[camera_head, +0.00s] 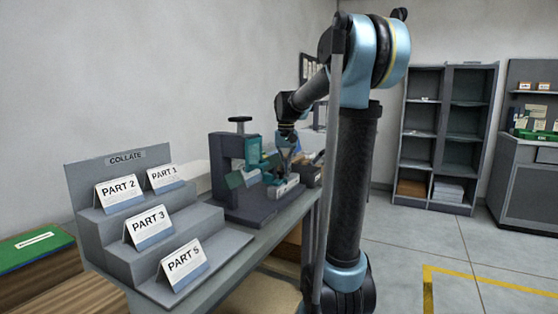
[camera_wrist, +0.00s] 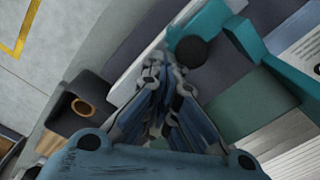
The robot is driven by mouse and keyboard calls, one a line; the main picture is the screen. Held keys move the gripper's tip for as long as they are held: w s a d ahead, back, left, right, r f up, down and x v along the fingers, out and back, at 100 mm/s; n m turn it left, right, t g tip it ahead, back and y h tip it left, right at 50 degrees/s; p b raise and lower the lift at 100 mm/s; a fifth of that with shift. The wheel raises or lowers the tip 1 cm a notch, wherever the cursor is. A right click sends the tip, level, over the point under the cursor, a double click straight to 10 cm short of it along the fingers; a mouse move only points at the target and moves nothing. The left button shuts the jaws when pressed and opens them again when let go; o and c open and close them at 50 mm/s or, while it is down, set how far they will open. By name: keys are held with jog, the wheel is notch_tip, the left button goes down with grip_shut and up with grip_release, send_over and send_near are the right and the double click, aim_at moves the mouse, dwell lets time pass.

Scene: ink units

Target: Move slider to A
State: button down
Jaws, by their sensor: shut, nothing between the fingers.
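A grey bench machine (camera_head: 228,165) with a dark top handle and teal parts stands on the worktable. A teal part (camera_wrist: 205,20) with a round black knob (camera_wrist: 192,51) shows in the wrist view; I cannot tell whether it is the slider. A teal-green plate (camera_wrist: 250,105) lies to its right. No letter A is readable. My gripper (camera_head: 290,157) is over the machine's right side, above a pale block (camera_head: 284,187). In the wrist view my gripper (camera_wrist: 166,76) is shut and empty, its fingertips close beside the knob; contact cannot be told.
A stepped grey COLLATE rack (camera_head: 88,157) with PART cards stands left of the machine.

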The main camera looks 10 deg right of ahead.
jog(key=shift+s+a, duration=0.1)
jog(key=shift+s, duration=0.05)
jog(key=shift+w+d, duration=0.35)
jog(key=shift+w, duration=0.2)
notch_tip(320, 180, up, 7)
dwell(0.5)
